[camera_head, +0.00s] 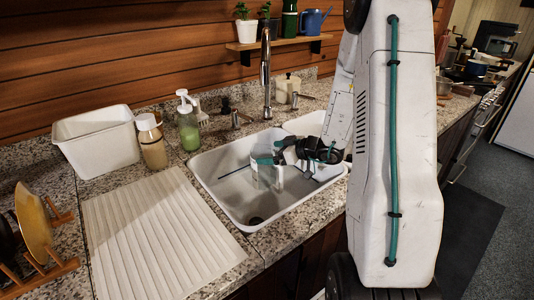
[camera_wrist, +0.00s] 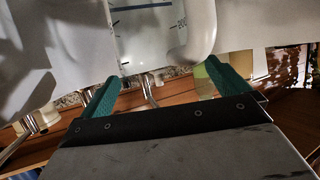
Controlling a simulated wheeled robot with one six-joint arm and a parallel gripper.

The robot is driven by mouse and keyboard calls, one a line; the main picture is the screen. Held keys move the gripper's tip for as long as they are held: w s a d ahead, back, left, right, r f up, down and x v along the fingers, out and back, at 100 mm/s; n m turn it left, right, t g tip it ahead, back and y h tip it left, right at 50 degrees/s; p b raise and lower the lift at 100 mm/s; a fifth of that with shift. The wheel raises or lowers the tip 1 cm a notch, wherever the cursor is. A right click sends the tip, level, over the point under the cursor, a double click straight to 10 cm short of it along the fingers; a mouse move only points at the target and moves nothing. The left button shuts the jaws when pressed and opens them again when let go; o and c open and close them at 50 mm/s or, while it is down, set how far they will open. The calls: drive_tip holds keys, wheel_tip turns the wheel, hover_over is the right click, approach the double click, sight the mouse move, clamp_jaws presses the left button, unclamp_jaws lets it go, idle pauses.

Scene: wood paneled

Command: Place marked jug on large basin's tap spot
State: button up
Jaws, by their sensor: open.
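The marked jug (camera_head: 268,173) is clear with dark measuring lines and stands in the large basin (camera_head: 222,187) of the white sink. In the wrist view the jug (camera_wrist: 150,38) shows its printed marks in front of my gripper (camera_wrist: 168,88). The green fingers are apart, one toward each side of the jug; I cannot tell whether they touch it. In the head view my gripper (camera_head: 279,153) reaches in from the right, beside the jug, and partly hides it. The tall tap (camera_head: 265,75) rises behind the sink.
A smaller basin (camera_head: 307,124) lies to the right, partly behind my arm. A soap bottle (camera_head: 188,126), a beige bottle (camera_head: 151,144) and a white tub (camera_head: 98,140) stand left of the sink. A ribbed drainboard (camera_head: 158,235) is clear. A plate rack (camera_head: 40,245) stands far left.

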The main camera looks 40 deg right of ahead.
drive_tip(key=s+a+r+n+g+y, duration=0.1)
drive_tip(key=s+a+r+g+y, duration=0.1)
drive_tip(key=s+a+r+g, duration=0.55)
drive_tip(key=s+a+r+g+y, duration=0.1)
drive_tip(key=s+a+r+g, duration=0.1)
drive_tip(key=s+a+r, duration=0.9)
drive_tip(key=s+a+m+g+h, duration=0.1)
drive_tip(key=s+m+h, duration=0.4)
drive_tip(key=s, duration=0.9)
drive_tip(key=h, duration=0.3)
drive_tip(key=shift+a+m+h, duration=0.3)
drive_tip(key=shift+a+m, duration=0.1)
